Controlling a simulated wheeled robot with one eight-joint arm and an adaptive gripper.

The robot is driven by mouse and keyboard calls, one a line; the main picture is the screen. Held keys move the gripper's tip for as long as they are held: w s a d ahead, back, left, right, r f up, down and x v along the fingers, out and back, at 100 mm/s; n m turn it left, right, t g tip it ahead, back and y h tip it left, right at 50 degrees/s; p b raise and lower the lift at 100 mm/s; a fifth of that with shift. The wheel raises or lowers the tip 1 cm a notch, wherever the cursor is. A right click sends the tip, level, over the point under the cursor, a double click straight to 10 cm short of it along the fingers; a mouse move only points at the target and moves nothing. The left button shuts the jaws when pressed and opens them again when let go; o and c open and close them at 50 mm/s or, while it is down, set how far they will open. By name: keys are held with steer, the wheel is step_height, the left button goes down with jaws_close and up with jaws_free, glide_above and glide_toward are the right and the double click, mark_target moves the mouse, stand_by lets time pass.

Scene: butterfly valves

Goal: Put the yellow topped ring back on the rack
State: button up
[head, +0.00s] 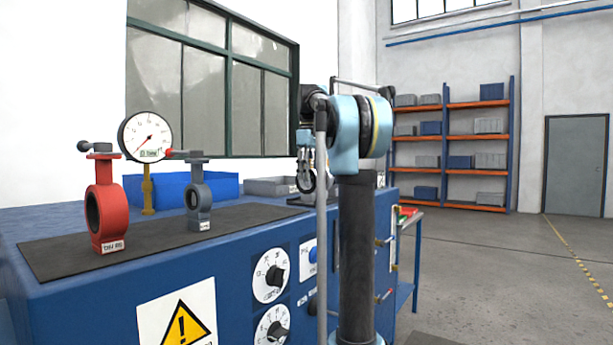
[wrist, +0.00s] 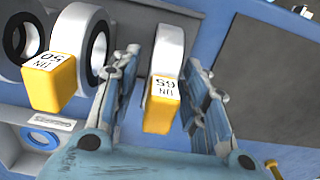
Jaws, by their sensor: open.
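In the wrist view, a pale ring with a yellow block top (wrist: 160,104), marked 65, stands between the two fingers of my gripper (wrist: 161,62). The fingers are open, one on each side, and I see a gap at the right finger; contact on the left is unclear. A second yellow top (wrist: 50,82), marked 50, is left of my gripper, by a white ring (wrist: 96,38) and a dark-lined ring (wrist: 20,38). In the head view, my gripper (head: 306,165) is small and low beside my arm, and the yellow tops cannot be made out.
A blue bin (head: 168,188) and a grey bin (head: 270,187) sit behind. The wrist view shows a dark mat (wrist: 275,75) at right.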

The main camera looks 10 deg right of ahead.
steer(key=shift+r, duration=0.15)
step_height(320, 180, up, 12)
steer(key=shift+f, duration=0.1)
stand_by(0.5)
stand_by(0.4)
